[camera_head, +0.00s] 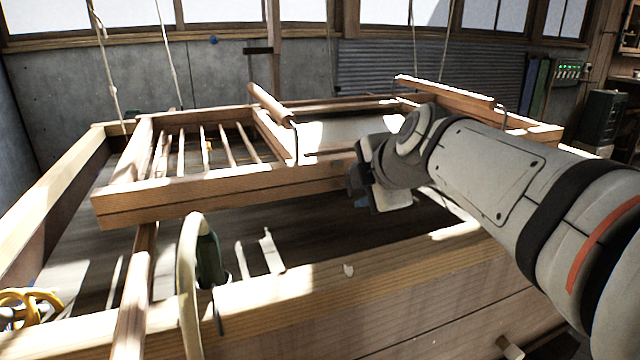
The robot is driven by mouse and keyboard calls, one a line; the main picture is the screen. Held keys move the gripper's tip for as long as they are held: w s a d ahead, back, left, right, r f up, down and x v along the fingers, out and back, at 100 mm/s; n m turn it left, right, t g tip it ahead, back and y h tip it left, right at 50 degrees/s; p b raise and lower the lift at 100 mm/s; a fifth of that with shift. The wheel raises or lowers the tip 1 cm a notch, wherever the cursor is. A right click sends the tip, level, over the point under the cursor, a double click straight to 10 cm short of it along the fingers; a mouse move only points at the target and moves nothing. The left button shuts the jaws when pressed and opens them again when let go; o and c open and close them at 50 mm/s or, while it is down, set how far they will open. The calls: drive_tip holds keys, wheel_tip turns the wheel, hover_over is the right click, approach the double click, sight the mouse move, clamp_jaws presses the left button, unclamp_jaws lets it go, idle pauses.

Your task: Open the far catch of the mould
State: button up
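The mould, a wooden frame (215,196), lies over a wooden vat with dark contents. A pale sheet or screen (335,132) shows inside its right part. A short wooden bar (270,104) stands up at its middle, with a thin dark metal loop (296,143) below the bar's near end. A second wooden bar (445,92) lies along the right side, with another thin dark metal piece (504,117) near its end. I cannot tell which piece is the far catch or whether it is fastened. My gripper (372,192) is in front of the mould's near right part; its fingers are mostly hidden and nothing is clearly held.
The vat's wide near rim (300,291) crosses the front. A curved pale handle with a dark green part (208,258) stands at that rim. Ropes (104,60) hang at the left and right. A yellow coil (28,303) lies at lower left. The space above the mould's left part is open.

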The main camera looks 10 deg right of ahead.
wheel_tip(320, 180, up, 10)
drive_tip(key=p, duration=0.3)
drive_tip(key=shift+p, duration=0.35)
